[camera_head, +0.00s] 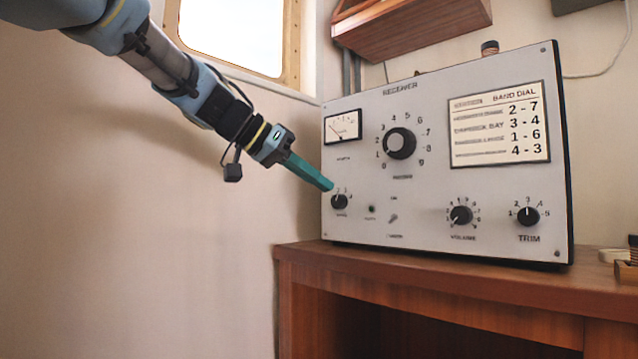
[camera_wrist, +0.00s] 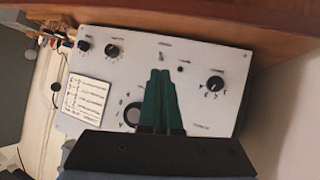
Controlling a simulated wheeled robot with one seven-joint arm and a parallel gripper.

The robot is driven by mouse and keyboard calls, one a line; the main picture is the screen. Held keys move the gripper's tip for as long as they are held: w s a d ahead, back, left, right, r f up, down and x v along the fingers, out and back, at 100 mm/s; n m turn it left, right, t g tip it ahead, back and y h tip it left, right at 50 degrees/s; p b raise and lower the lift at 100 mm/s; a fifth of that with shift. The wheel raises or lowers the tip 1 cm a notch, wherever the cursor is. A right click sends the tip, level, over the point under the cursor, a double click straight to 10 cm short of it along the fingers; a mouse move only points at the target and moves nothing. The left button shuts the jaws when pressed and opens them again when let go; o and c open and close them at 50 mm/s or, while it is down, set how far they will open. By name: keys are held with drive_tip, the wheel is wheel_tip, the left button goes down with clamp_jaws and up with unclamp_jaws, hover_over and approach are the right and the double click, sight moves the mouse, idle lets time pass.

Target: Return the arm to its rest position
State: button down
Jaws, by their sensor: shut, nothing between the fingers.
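My gripper (camera_head: 327,185) has green fingers and reaches in from the upper left in the head view. Its fingers are shut and empty. The tips are in front of the left side of the grey receiver (camera_head: 440,120), just above the small lower-left knob (camera_head: 340,201). I cannot tell whether they touch the panel. In the wrist view the shut fingers (camera_wrist: 160,75) point at the receiver panel (camera_wrist: 215,65), which appears upside down, and partly cover the large dial (camera_wrist: 133,114).
The receiver stands on a wooden desk (camera_head: 420,275). A wooden shelf box (camera_head: 410,25) hangs above it. A window (camera_head: 235,35) is in the wall behind my arm. The wall area at left (camera_head: 120,220) is free. Small items sit at the desk's right edge (camera_head: 627,272).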

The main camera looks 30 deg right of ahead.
drive_tip(key=w+a+f+n+t+y, duration=0.25)
drive_tip(key=w+a+f+n, duration=0.25)
drive_tip(key=a+f, duration=0.6)
drive_tip(key=w+a+f+n+t+y, duration=0.1)
drive_tip(key=w+a+f+n+y, duration=0.35)
drive_tip(key=a+f, duration=0.6)
drive_tip(key=s+a+f+n+y, duration=0.2)
drive_tip(key=s+a+f+n, duration=0.15)
drive_tip(key=a+f, duration=0.55)
drive_tip(key=s+a+f+n+y, duration=0.2)
drive_tip(key=s+a+f+n, duration=0.15)
drive_tip(key=a+f, duration=0.6)
wheel_tip(320, 180, up, 25)
drive_tip(key=p, duration=2.5)
drive_tip(key=shift+d+r, duration=0.15)
drive_tip(key=shift+r, duration=0.05)
drive_tip(key=shift+s+m, duration=0.1)
drive_tip(key=shift+m, duration=0.15)
